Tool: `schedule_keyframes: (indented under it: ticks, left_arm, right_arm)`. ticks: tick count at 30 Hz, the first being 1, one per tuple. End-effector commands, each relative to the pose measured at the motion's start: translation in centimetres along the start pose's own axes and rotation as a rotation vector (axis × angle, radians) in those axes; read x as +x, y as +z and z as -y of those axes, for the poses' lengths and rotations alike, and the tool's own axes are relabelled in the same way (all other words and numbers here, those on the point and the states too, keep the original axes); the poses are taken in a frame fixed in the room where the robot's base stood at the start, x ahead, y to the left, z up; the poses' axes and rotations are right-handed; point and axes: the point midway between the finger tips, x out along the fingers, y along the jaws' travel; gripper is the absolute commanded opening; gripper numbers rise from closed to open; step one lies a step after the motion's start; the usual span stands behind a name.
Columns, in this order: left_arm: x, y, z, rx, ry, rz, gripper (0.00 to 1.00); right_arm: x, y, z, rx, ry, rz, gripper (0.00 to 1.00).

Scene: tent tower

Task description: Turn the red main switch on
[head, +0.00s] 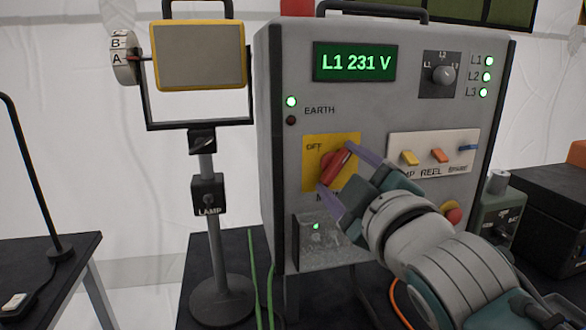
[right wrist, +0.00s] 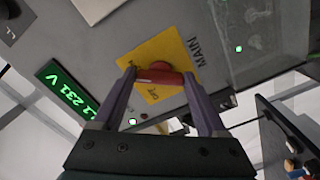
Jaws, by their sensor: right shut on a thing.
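The red main switch (head: 336,160) is a rotary handle on a yellow plate (head: 347,140) on the front of a grey cabinet (head: 290,60). The plate reads OFF at its upper left; the MAIN label below is partly hidden by my gripper. The handle is tilted, running from lower left to upper right. My right gripper (head: 337,169) is shut on the handle, one finger on each side. The right wrist view shows the red handle (right wrist: 160,77) between the two fingertips. My left gripper is not in view.
The display (head: 355,62) reads L1 231 V, and the L1, L2 and L3 lamps glow green. A small panel (head: 430,143) with coloured switches and a red button (head: 453,213) are close to my right arm. A lamp stand (head: 208,170) stands left of the cabinet.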

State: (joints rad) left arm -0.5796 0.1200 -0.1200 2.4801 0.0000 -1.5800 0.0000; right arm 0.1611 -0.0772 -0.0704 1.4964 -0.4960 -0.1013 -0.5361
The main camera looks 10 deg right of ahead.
Motion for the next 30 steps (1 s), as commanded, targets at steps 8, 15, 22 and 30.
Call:
schedule_keyframes:
  ticks: [8,15,22,30]
  left_arm:
    - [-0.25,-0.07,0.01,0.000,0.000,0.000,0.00]
    - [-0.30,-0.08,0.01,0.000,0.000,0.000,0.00]
    - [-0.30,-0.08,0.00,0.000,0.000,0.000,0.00]
    - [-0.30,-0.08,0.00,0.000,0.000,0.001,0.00]
  right_arm:
    - [0.00,-0.08,-0.02,0.140,0.001,-0.002,0.19]
    - [0.01,-0.07,0.00,0.190,0.001,-0.002,0.19]
    - [0.01,-0.07,0.01,0.199,0.001,-0.002,0.19]
    - [0.01,-0.07,0.00,0.200,0.001,-0.002,0.82]
